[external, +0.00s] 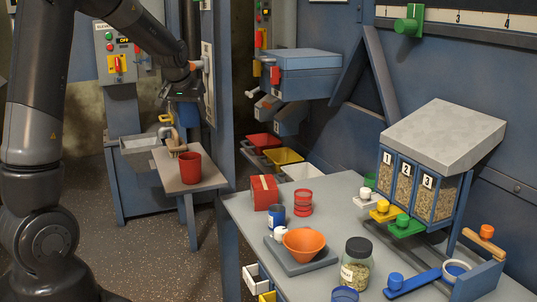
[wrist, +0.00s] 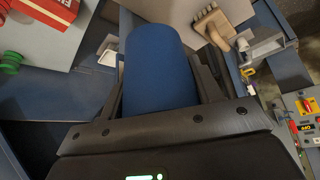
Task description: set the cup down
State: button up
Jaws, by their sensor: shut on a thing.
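My gripper (external: 182,93) is shut on a blue cup (wrist: 160,72), which fills the space between its two fingers in the wrist view. In the external view the blue cup (external: 188,116) hangs below my gripper, above and behind the small side table (external: 211,178). A red cup (external: 190,168) stands upright on that table. The lower end of the blue cup and the gap beneath it are hard to make out.
A grey basin (external: 140,153) stands left of the side table. The large workbench (external: 245,215) holds several items. The side table's front right is clear.

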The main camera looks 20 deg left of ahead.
jog(key=s+d+r+m+h, duration=0.1)
jog(key=d+r+m, duration=0.15)
jog(key=d, duration=0.35)
jog(key=w+d+f+m+h, duration=0.1)
jog(key=w+d+f+m, duration=0.3)
jog(key=d, duration=0.9)
jog(key=s+d+f+m+g+h, duration=0.15)
jog(key=d+f, duration=0.45)
jog(key=d, duration=0.7)
jog(key=w+d+f+m+h, duration=0.25)
jog(key=d+f, duration=0.25)
jog(key=d, duration=0.8)
jog(key=shift+m+y, duration=0.25)
jog(key=shift+y, duration=0.15)
jog(key=w+a+f, duration=0.2)
jog(key=w, duration=0.1)
jog(key=w+a+f, duration=0.2)
jog(key=w, duration=0.1)
jog(key=w+a+f, duration=0.2)
jog(key=w, duration=0.1)
jog(key=shift+a+f, duration=0.1)
jog(key=shift+f, duration=2.3)
jog(key=shift+f, duration=0.1)
jog(key=o, duration=1)
jog(key=shift+c, duration=0.2)
